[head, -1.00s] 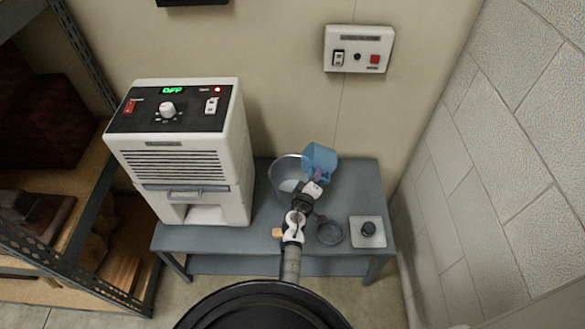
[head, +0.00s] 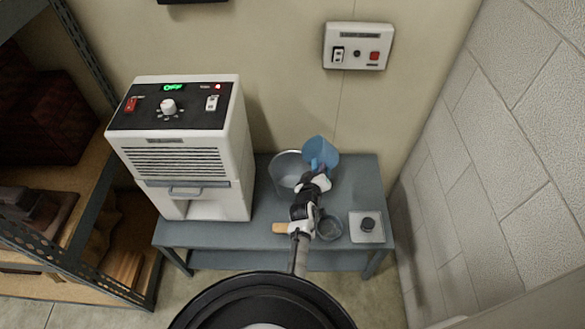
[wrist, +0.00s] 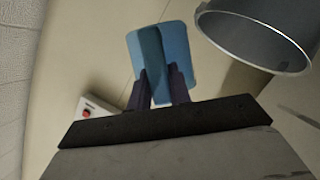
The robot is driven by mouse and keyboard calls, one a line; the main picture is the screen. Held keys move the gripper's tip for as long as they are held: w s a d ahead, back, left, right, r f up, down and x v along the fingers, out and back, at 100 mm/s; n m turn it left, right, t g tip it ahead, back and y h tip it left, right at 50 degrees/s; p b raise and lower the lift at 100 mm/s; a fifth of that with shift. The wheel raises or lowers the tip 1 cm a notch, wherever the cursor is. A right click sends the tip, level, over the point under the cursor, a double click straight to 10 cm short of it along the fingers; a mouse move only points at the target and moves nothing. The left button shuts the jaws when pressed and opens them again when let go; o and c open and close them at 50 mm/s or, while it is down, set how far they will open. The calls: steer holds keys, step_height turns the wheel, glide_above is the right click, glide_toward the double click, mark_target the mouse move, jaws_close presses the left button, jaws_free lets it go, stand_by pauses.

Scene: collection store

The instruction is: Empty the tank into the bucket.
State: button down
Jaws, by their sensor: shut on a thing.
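The blue translucent tank (head: 320,151) is held above the bench by my gripper (head: 321,173). It is tilted, just right of the bucket's rim. The wrist view shows the tank (wrist: 150,48) between the two dark fingers of my gripper (wrist: 158,88), which are shut on it. The grey metal bucket (head: 287,172) stands upright on the bench, left of the tank. It also shows at the upper right of the wrist view (wrist: 270,58). I cannot tell whether water is in the tank or bucket.
The white dehumidifier (head: 178,150) stands on the left of the grey bench (head: 232,236), its lower bay open and empty. A small round grey dish (head: 329,228) and a pale square plate with a dark knob (head: 367,225) lie front right. A switch panel (head: 357,47) is on the wall.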

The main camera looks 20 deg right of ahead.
mark_target(327, 168)
steer(key=shift+d+r+m, duration=0.2)
steer(key=shift+m, duration=0.2)
steer(key=shift+s+d+f+m+y+b, duration=0.2)
steer(key=shift+d+f+m+y, duration=0.2)
steer(key=shift+d, duration=0.15)
steer(key=shift+s+d+f+m+y+b, duration=0.15)
steer(key=shift+d+f+m+y, duration=0.15)
steer(key=shift+d+m, duration=0.15)
steer(key=shift+d+f+b, duration=0.25)
steer(key=shift+f+b, duration=0.05)
steer(key=shift+b, duration=0.3)
steer(key=b, duration=0.1)
steer(key=d+m+y+b, duration=0.1)
steer(key=b, duration=0.1)
steer(key=shift+s+d+f+m, duration=0.15)
steer(key=shift+s+f+m, duration=0.1)
steer(key=shift+f, duration=0.15)
steer(key=m+b, duration=0.1)
steer(key=d+y+b, duration=0.1)
steer(key=b, duration=0.1)
steer(key=shift+s+d+f+m, duration=0.2)
steer(key=shift+d+f+m, duration=0.1)
steer(key=shift+f+m, duration=0.1)
